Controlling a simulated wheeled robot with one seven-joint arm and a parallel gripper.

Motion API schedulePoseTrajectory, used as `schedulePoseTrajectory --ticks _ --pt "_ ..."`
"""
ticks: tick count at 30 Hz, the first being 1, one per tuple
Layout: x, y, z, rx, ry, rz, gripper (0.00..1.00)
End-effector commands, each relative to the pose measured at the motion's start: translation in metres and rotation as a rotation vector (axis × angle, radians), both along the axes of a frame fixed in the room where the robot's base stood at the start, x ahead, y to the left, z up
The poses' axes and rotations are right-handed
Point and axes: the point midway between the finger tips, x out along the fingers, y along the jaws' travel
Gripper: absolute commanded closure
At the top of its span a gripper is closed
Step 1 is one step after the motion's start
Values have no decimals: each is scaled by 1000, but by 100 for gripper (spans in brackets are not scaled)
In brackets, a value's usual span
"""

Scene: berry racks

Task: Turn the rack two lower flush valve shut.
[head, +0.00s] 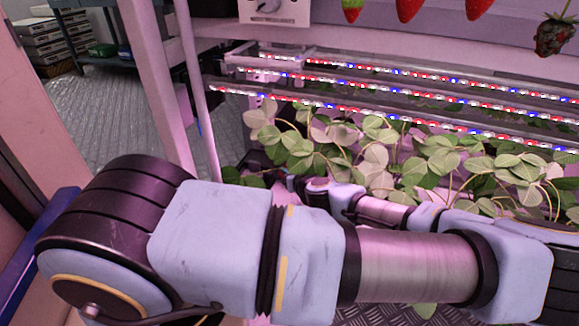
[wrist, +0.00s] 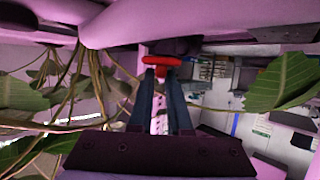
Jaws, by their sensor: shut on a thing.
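The flush valve shows in the wrist view as a red handle (wrist: 161,60) with a short red stem below its bar. My gripper (wrist: 161,76) has its two dark fingers closed on this red part, with the bar showing just past the fingertips. A gap shows between the fingers lower down. Whether the handle stands at open or shut is hard to tell from this angle. In the head view my own arm and the leaves hide the valve and the fingertips.
Leafy strawberry plants (head: 375,150) crowd the rack under several LED light bars (head: 400,108). Leaves (wrist: 280,80) hang close on both sides of my gripper in the wrist view. A pale rack post (head: 155,80) stands left of the plants. Open floor (head: 110,125) lies beyond it.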

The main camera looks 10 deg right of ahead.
Motion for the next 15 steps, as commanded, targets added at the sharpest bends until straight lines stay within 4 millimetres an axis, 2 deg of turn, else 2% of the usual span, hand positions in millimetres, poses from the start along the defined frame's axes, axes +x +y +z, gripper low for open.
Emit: schedulePoseTrajectory --ticks 15 --pt "0 1 0 0 -1 -65 100"
